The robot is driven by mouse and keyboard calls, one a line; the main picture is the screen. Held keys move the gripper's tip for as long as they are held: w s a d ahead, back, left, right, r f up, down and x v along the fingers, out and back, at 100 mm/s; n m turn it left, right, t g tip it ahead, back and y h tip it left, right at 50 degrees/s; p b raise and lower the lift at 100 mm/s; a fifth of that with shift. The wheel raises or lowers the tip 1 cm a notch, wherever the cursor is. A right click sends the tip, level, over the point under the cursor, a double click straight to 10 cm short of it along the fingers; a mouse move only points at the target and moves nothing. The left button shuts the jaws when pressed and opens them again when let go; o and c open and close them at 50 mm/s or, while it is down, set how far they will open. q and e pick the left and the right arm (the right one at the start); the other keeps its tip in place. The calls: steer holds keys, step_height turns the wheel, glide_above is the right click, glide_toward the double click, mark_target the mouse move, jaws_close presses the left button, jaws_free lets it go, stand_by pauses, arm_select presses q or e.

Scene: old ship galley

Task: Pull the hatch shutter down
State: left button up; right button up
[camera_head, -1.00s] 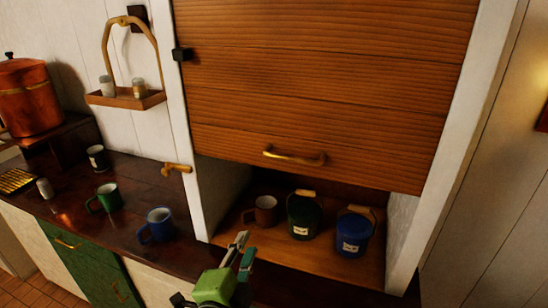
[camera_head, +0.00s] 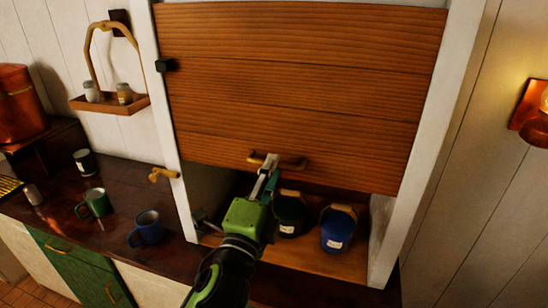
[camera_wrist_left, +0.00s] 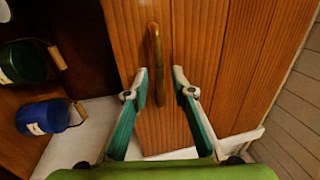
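The wooden hatch shutter (camera_head: 300,85) hangs partly lowered in its white frame, with an open gap below it. Its brass handle (camera_head: 292,163) is near the lower edge. My left gripper (camera_head: 268,170) reaches up to the handle and hides part of it. In the left wrist view, the gripper (camera_wrist_left: 162,75) is open, with its fingertips apart on either side of the handle (camera_wrist_left: 155,50). I cannot tell whether they touch it. The shutter boards (camera_wrist_left: 215,50) fill the middle of that view. My right gripper is not in view.
Behind the gap stand a green pot (camera_head: 289,220) and a blue pot (camera_head: 337,230). A green mug (camera_head: 95,203) and a blue mug (camera_head: 147,230) stand on the dark counter (camera_head: 110,240) to the left. A brass hook (camera_head: 163,174) sticks out from the left frame post.

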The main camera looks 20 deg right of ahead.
arm_select(q)
steer(key=shift+x, duration=1.3)
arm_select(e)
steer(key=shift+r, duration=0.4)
arm_select(q)
jaws_close()
steer(key=shift+f, duration=0.15)
